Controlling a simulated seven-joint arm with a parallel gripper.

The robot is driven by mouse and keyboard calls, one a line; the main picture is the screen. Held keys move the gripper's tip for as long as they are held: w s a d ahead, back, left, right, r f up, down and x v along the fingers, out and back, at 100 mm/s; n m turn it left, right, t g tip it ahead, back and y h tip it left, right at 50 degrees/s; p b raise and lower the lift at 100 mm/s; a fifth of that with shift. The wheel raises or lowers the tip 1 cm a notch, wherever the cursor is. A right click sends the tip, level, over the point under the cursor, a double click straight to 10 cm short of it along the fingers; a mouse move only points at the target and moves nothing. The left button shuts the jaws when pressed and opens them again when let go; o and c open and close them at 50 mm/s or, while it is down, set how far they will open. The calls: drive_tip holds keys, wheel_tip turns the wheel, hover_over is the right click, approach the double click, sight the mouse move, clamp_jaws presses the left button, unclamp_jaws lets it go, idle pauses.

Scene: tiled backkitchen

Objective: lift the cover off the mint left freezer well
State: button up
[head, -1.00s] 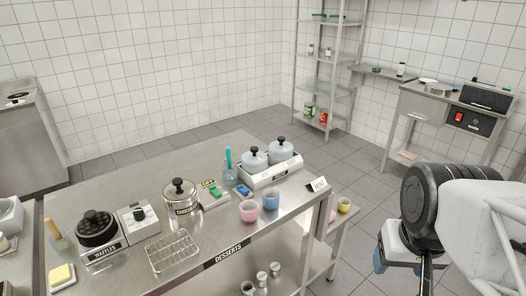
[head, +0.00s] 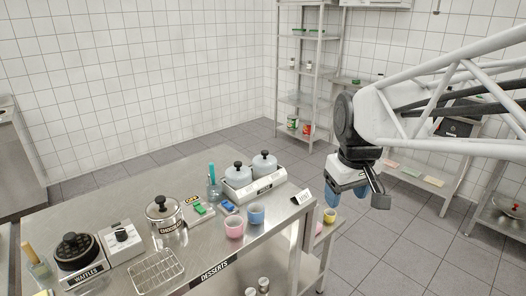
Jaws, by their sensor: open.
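A white twin-well unit (head: 258,188) stands at the far right of the steel counter. Each of its two wells has a rounded grey cover with a black knob. The left cover (head: 238,177) and the right cover (head: 264,164) are both seated. The label on the unit's front is too small to read, so I cannot tell the flavours. My gripper (head: 356,197) is open and empty, pointing down, in the air to the right of the unit and apart from both covers.
A small sign (head: 302,197), a pink cup (head: 234,228) and a blue cup (head: 256,214) stand near the unit. A jar with a teal-handled tool (head: 213,188) is left of it. A chocolate pot (head: 163,214) and wire rack (head: 156,271) stand further left.

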drive_tip(key=w+a+n, duration=0.3)
drive_tip(key=w+a, duration=0.2)
drive_tip(key=w, duration=0.6)
drive_tip(key=n+g, duration=0.2)
drive_tip(key=n, duration=0.8)
hover_over(238, 162)
drive_tip(key=s, duration=0.1)
drive_tip(key=f, duration=0.9)
drive_tip(key=shift+d, duration=0.35)
drive_tip(key=shift+w+a+f, duration=0.2)
drive_tip(key=shift+a+f, duration=0.05)
drive_tip(key=shift+a, duration=0.15)
drive_tip(key=shift+f, duration=1.3)
drive_tip(key=shift+w+f, duration=0.15)
drive_tip(key=shift+f, duration=2.45)
